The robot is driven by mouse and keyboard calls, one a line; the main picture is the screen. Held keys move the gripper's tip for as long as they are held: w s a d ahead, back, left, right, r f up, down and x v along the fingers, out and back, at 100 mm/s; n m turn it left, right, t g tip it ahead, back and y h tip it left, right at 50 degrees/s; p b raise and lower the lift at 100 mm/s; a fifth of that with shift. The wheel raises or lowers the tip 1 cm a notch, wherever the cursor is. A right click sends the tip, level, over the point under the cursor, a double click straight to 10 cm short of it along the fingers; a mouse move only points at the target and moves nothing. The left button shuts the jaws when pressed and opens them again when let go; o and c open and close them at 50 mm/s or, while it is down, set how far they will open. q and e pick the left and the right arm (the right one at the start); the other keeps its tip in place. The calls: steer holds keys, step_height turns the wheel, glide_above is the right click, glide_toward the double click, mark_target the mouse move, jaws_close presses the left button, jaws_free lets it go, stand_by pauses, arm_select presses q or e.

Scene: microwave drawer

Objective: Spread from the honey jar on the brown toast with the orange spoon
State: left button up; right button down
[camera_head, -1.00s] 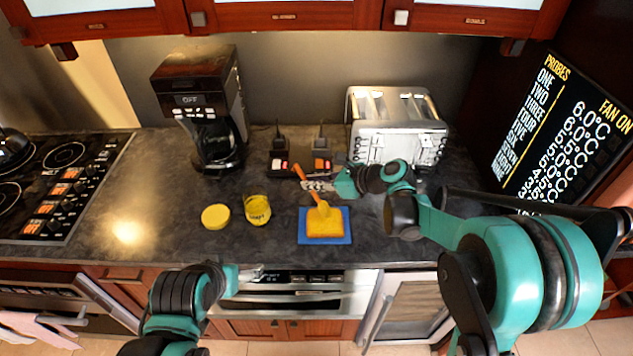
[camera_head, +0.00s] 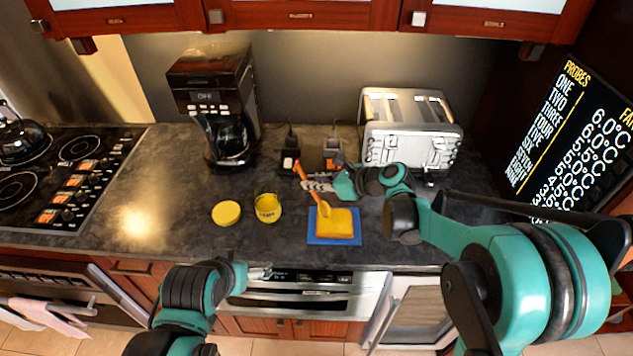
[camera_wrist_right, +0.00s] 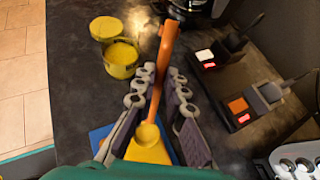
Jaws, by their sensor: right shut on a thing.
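The orange spoon (camera_head: 311,188) is held by my right gripper (camera_head: 318,184), which is shut on its handle. In the right wrist view the spoon (camera_wrist_right: 160,75) stands between the fingers of my right gripper (camera_wrist_right: 157,98). Its bowl end is down at the toast (camera_head: 336,224), which looks yellow on top and lies on a blue board (camera_head: 322,240). I cannot tell whether the bowl touches the toast. The honey jar (camera_head: 267,208) stands open to the left of the board. My left gripper (camera_head: 262,272) is low by the counter's front edge, and its fingers are too small to judge.
A yellow lid (camera_head: 226,213) lies left of the jar. A coffee maker (camera_head: 215,105) and a toaster (camera_head: 410,130) stand at the back. Two sockets with plugs (camera_wrist_right: 223,57) are behind the spoon. The counter left of the lid is clear up to the stove (camera_head: 70,180).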

steer(key=shift+d, duration=0.2)
steer(key=shift+d+r, duration=0.1)
steer(key=shift+d, duration=1.1)
steer(key=shift+d, duration=0.15)
steer(key=shift+d, duration=1.25)
steer(key=shift+a, duration=0.1)
steer(key=shift+a, duration=1.35)
steer(key=shift+a, duration=1.35)
